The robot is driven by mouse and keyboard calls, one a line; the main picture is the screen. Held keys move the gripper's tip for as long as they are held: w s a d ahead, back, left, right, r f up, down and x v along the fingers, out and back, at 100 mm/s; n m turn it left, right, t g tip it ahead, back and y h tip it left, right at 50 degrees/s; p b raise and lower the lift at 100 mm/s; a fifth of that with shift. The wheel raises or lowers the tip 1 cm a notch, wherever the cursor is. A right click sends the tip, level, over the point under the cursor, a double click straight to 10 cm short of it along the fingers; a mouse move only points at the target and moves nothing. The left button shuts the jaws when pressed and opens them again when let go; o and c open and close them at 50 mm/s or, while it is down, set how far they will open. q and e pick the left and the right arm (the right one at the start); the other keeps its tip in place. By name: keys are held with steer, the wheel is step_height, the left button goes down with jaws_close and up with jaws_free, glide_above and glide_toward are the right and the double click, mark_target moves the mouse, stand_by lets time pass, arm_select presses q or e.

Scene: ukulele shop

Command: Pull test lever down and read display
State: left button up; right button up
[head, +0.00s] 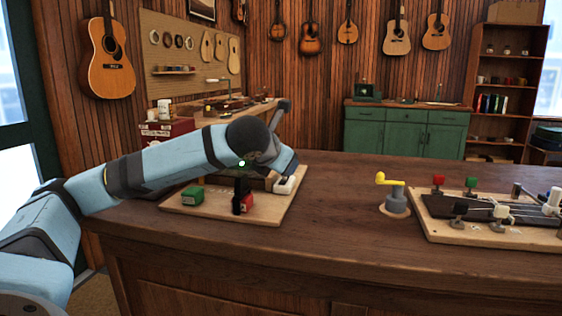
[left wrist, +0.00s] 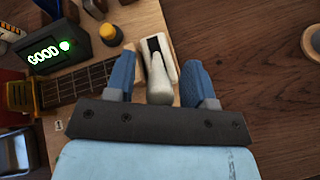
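The white test lever (left wrist: 160,86) stands at a white housing with a dark slot, on the light wooden board (head: 262,212). My left gripper (left wrist: 160,62) is open, with one blue finger on each side of the lever and visible gaps between. The black display box (left wrist: 62,45) beside it shows a lit green "GOOD" and a green mark. In the head view the white lever unit (head: 286,185) shows at the board's right edge, below my left wrist; my arm hides the display and most of the gripper there. My right gripper is in neither view.
A fretted neck (left wrist: 80,84) and a yellow knob (left wrist: 110,34) lie close to the left finger. The board also holds a green box (head: 192,196) and a red item (head: 246,203). A yellow-handled crank (head: 394,194) and another fixture board (head: 480,236) stand to the right. Bare counter lies between.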

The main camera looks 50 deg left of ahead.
arm_select(q)
steer(key=p+v, duration=0.2)
steer(key=v, duration=1.1)
steer(key=shift+s+r, duration=0.2)
steer(key=shift+s, duration=0.1)
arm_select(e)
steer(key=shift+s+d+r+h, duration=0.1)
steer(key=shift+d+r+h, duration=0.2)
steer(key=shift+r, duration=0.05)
arm_select(q)
steer(key=shift+d, duration=0.15)
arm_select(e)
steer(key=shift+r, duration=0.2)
